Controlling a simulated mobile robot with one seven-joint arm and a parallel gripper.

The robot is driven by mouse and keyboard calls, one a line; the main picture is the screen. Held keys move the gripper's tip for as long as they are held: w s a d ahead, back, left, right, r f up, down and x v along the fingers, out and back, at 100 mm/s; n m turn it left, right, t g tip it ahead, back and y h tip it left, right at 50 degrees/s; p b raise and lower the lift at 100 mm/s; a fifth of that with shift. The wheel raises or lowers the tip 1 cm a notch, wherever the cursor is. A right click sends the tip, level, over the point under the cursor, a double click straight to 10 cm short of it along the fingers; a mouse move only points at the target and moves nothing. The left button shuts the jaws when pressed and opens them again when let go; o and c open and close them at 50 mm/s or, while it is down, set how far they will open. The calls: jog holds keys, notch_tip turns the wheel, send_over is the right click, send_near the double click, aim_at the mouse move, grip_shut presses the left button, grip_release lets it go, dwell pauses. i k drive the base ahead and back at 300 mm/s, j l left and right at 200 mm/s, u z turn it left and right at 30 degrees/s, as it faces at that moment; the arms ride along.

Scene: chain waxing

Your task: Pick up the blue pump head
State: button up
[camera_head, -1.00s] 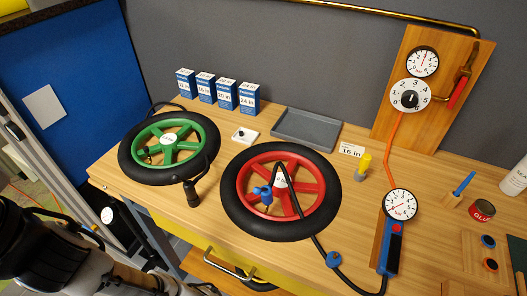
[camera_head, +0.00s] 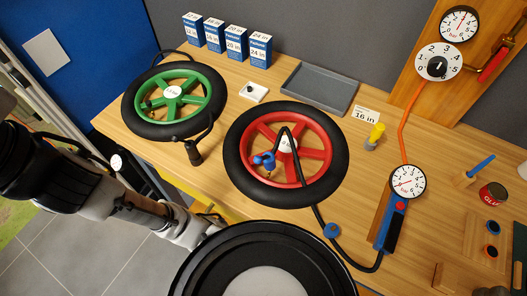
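The blue pump head (camera_head: 264,161) is small and rests on the left part of the red wheel (camera_head: 262,131), inside its black tyre. A black hose (camera_head: 318,215) loops over the wheel and runs right to the pump with a round gauge (camera_head: 407,182). A blue round piece (camera_head: 332,230) sits on the hose at the table's front. My arm comes in from the left, and a large dark round part of it fills the bottom middle, in front of the wheel. My gripper's fingers do not show.
A green wheel (camera_head: 173,101) with a black tyre lies to the left. Several blue-and-white boxes (camera_head: 214,36) and a grey tray (camera_head: 319,87) stand behind. A yellow-topped piece (camera_head: 375,134), a red glue can (camera_head: 492,195) and a wooden gauge board (camera_head: 417,80) are at the right.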

aim_at(269, 165)
jog(key=k+l, duration=0.7)
jog(key=k+j+z, duration=0.35)
jog(key=i+j, duration=0.15)
jog(key=i, duration=0.6)
